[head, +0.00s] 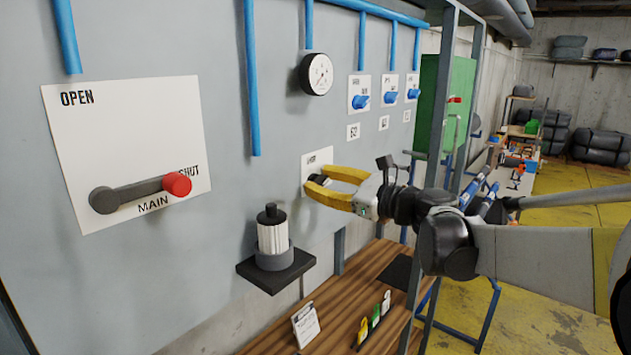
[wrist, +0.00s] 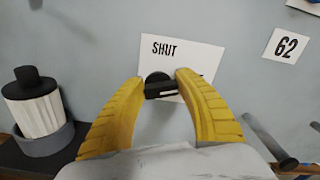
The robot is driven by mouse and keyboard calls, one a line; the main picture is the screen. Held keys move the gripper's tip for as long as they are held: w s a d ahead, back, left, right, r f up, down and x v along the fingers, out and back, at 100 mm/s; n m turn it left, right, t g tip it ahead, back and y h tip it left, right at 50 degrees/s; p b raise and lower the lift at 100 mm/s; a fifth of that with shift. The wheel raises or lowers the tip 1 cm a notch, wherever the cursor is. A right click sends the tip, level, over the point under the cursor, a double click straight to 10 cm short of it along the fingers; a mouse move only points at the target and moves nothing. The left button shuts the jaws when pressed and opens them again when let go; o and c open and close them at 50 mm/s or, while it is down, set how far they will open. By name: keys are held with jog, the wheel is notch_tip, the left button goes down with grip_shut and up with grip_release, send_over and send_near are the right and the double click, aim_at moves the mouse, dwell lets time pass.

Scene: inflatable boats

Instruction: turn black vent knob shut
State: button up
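The black vent knob (wrist: 160,88) sits on a white plate (wrist: 196,58) on the grey panel. The word SHUT is printed at the plate's upper left. The knob has a round base and a bar with a pale line, lying nearly level in the wrist view. My gripper (wrist: 163,86) has yellow fingers on both sides of the bar, their tips against its ends. In the head view my gripper (head: 315,181) is at the plate (head: 317,160), and the fingers mostly hide the knob. The rest of the plate's lettering is hidden or too small to read.
A white ribbed cylinder with a black cap (head: 272,236) stands on a black shelf left of my gripper. The main lever with a red end (head: 177,184) is farther left. A gauge (head: 316,74) and blue valves (head: 361,101) are above. A wooden bench (head: 275,335) lies below.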

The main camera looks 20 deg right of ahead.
jog(key=shift+c, duration=0.7)
jog(key=shift+n, duration=0.4)
jog(key=n+b, duration=0.1)
jog(key=n, duration=0.1)
jog(key=n+b, duration=0.1)
jog(key=n, duration=0.2)
jog(key=shift+s+a+n+b, duration=0.2)
jog(key=shift+n+b, duration=0.1)
jog(key=shift+b, duration=0.05)
jog(key=n+b, duration=0.1)
jog(key=n, duration=0.2)
jog(key=shift+a+f+n, duration=0.1)
jog(key=shift+f+n, duration=0.05)
jog(key=shift+n, duration=0.15)
jog(key=shift+s+n+b, duration=0.1)
jog(key=shift+n+b, duration=0.45)
jog(key=shift+n, duration=1.35)
jog(key=o, duration=1.2)
jog(key=shift+a, duration=0.1)
